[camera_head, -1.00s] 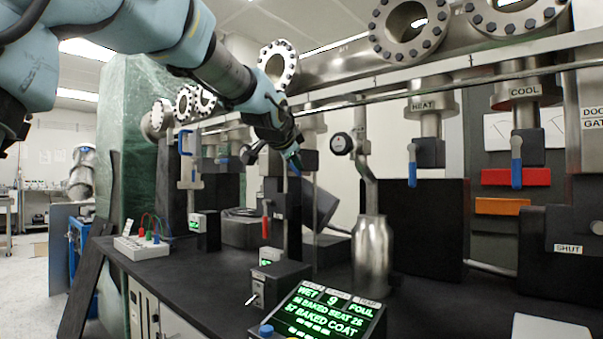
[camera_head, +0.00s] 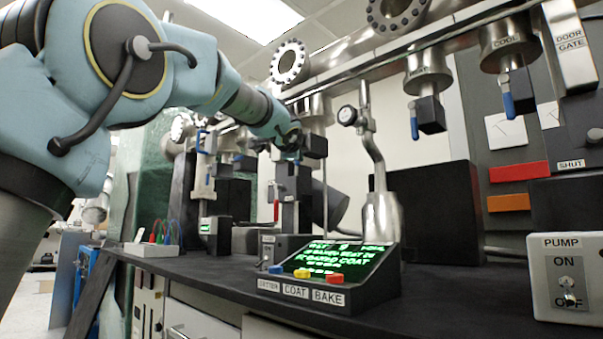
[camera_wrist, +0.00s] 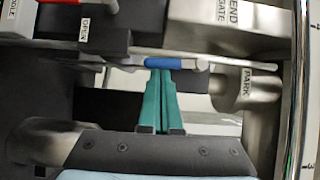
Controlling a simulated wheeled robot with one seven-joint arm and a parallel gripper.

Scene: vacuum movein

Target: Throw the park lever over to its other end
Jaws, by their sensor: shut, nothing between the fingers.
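In the wrist view a lever with a blue sleeve (camera_wrist: 150,63) lies crosswise, close to the valve body labelled PARK (camera_wrist: 232,84). My gripper (camera_wrist: 160,73) has its two teal fingers shut together and empty. Their tips are at the blue sleeve; I cannot tell whether they touch it. A block labelled OPEN (camera_wrist: 90,35) stands by the lever's left end. In the head view my gripper (camera_head: 292,146) is small and reaches in among the valves below the pipe; the park lever cannot be made out there.
The END GATE block (camera_wrist: 225,20) is above and right of the fingers in the wrist view. In the head view a lit console (camera_head: 335,270), a steel flask (camera_head: 381,222) and a PUMP switch box (camera_head: 565,280) stand on the black bench (camera_head: 230,277). Other blue-handled levers hang at right.

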